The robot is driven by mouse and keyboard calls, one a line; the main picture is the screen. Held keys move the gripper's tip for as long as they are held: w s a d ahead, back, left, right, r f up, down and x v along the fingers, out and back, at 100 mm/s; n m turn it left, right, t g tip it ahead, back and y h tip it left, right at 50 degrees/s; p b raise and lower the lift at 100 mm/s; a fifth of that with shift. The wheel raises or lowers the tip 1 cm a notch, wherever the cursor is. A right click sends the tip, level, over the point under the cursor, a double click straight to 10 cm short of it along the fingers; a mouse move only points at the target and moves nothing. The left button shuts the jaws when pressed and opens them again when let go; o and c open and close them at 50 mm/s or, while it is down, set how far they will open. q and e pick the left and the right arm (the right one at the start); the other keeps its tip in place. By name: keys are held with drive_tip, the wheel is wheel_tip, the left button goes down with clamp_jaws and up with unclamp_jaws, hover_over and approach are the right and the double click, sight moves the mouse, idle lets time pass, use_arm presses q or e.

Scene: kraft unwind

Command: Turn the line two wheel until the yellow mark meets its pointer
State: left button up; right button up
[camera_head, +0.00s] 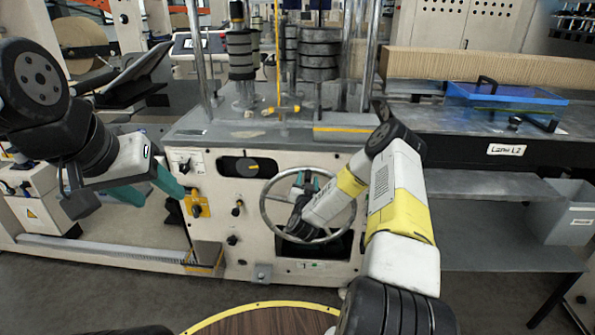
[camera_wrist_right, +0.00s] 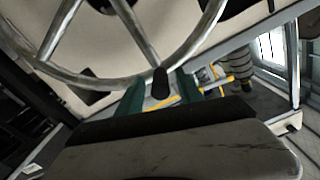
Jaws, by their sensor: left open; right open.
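A metal handwheel (camera_head: 263,205) with spokes is on the front of a cream machine. Its rim also fills the top of the right wrist view (camera_wrist_right: 72,76). My right gripper (camera_head: 306,184) is open in front of the wheel's upper part, with my forearm covering much of the wheel. In the wrist view its teal fingers stand apart, with a dark knob (camera_wrist_right: 160,84) between them; contact cannot be told. My left gripper (camera_head: 166,198) is open and empty, left of the panel. A dark oval window (camera_head: 232,165) with a yellowish piece is above the wheel. I cannot make out the pointer.
Small knobs and a yellow switch plate (camera_head: 198,205) are on the panel left of the wheel. A bench with a blue clear box (camera_head: 505,97) and a plate reading L2 (camera_head: 506,149) is at right. A grey bin (camera_head: 562,212) stands below.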

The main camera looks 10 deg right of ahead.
drive_tip(key=shift+x, duration=1.05)
drive_tip(key=shift+c, duration=0.3)
clamp_jaws()
idle(0.4)
